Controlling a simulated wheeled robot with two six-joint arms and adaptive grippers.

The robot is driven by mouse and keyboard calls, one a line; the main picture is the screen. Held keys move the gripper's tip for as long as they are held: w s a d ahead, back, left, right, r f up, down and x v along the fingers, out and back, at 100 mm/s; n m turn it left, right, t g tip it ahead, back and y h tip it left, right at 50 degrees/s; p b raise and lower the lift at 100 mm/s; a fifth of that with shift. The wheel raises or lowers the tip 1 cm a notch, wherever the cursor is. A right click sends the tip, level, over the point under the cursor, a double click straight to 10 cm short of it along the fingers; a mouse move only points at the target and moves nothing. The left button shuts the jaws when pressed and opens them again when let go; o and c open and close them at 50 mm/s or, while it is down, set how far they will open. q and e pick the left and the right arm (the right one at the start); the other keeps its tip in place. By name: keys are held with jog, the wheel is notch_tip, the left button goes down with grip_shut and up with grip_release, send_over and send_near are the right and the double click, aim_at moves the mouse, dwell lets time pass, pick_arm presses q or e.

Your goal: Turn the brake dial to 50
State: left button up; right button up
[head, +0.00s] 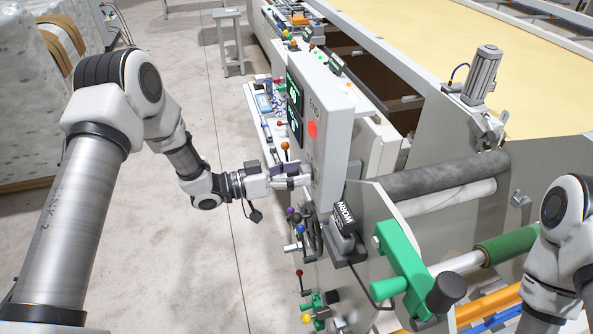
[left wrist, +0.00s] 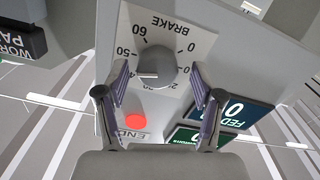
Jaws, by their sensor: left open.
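The brake dial (left wrist: 156,66) is a round dark grey knob on a pale scale plate marked BRAKE, in the left wrist view. Its white pointer line points left in the picture, below the 50 mark, toward a stretch of scale partly covered by a finger. My left gripper (left wrist: 160,88) is open, with one finger on each side of the knob; I cannot tell whether they touch it. In the head view my left gripper (head: 300,181) is at the side of the grey control cabinet (head: 333,105), and the dial is hidden there. My right gripper is out of view.
A red button (left wrist: 135,121) and dark green display screens (left wrist: 243,109) sit close to the fingers. Below the left gripper in the head view are several coloured-knob levers (head: 298,228), a WORN-labelled box (head: 344,230) and a green bracket (head: 405,265). Floor (head: 180,270) at left is clear.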

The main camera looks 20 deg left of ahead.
pick_arm(q)
jog(key=shift+s+r, duration=0.1)
jog(key=shift+s, duration=0.1)
jog(key=c, duration=0.3)
jog(key=shift+s, duration=0.1)
jog(key=c, duration=0.6)
jog(key=shift+c, duration=1.2)
jog(key=m+b, duration=0.3)
